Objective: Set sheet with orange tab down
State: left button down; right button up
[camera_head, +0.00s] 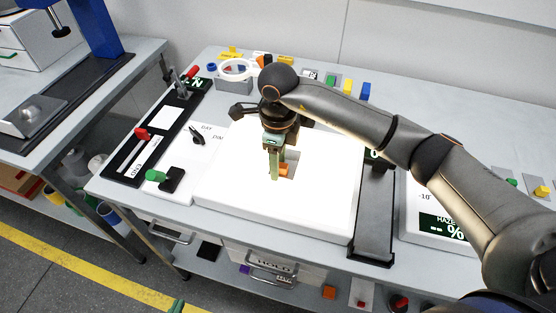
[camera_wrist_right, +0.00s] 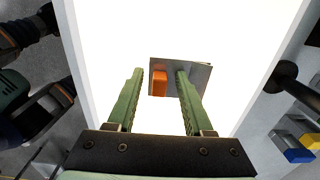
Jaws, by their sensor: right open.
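The sheet is a small grey square (camera_wrist_right: 200,72) with an orange tab (camera_wrist_right: 158,83). It lies on the bright white light panel (camera_head: 235,205), and in the head view the sheet (camera_head: 291,167) is partly hidden behind my right gripper. My right gripper (camera_head: 275,177) points down over the panel at the sheet. In the right wrist view its two green fingers (camera_wrist_right: 160,72) stand apart, with the orange tab between them and no contact on both sides. Only a green tip of my left gripper (camera_head: 177,306) shows at the bottom edge of the head view.
A black strip (camera_head: 373,220) runs along the panel's right side, beside a haze meter (camera_head: 440,215). A ring-shaped magnifier (camera_head: 236,70) and small coloured blocks (camera_head: 348,86) stand behind.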

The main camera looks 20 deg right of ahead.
jog(key=shift+r, duration=0.6)
notch_tip(320, 180, up, 11)
jog(key=b, duration=0.1)
